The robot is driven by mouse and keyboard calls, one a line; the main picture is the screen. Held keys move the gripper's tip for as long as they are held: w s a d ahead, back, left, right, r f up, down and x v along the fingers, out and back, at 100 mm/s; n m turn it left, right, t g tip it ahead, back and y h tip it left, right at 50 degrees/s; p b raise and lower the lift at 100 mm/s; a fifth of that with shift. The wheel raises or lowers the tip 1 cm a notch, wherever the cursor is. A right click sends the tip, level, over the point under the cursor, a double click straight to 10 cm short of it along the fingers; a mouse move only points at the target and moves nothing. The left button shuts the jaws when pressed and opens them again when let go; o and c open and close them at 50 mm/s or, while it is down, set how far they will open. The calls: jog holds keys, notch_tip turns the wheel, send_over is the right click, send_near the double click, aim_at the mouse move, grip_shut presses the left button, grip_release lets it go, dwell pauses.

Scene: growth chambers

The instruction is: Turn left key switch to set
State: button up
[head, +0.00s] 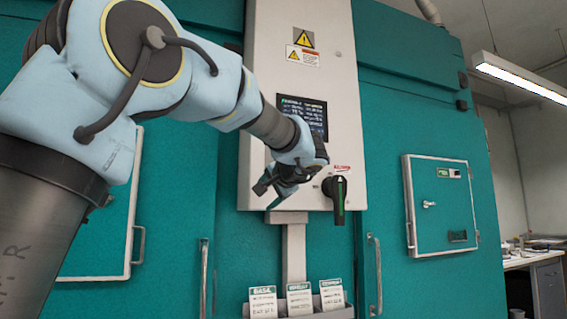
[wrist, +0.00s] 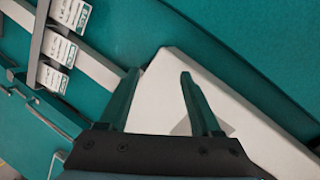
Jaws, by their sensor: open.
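The pale control cabinet (head: 262,40) hangs on the teal chamber front, with a lit screen (head: 316,116) in its middle. My gripper (head: 266,197) is in front of the cabinet's lower left part, below and left of the screen. Its two fingers are apart with nothing between them, as the wrist view (wrist: 160,75) shows; there they lie across a corner of the pale cabinet (wrist: 158,98). I see no key switch in either view; my gripper and wrist cover part of the lower panel. A black rotary handle with a green stripe (head: 338,188) is right of my gripper.
Below the cabinet a pale vertical duct (head: 294,250) runs down to a rack holding three cards, which include a left card (head: 263,303). Door handles (head: 374,275) stand out on the teal front. A small hatch (head: 437,203) is at the right.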

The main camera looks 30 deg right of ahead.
jog(key=s+d+r+t+h, duration=0.1)
jog(key=s+d+r+t, duration=0.35)
jog(key=r, duration=0.85)
jog(key=shift+g+h, duration=0.3)
jog(key=shift+g, duration=0.35)
jog(key=w+d+p, duration=0.1)
jog(key=w, duration=0.2)
jog(key=w+d+p, duration=0.1)
jog(key=w+p, duration=0.1)
jog(key=w, duration=0.1)
jog(key=w+d+p, duration=0.1)
jog(key=w+p, duration=0.1)
jog(key=w, duration=0.1)
jog(key=shift+w+f, duration=0.15)
jog(key=shift+f, duration=0.1)
jog(key=shift+c, duration=0.2)
grip_shut()
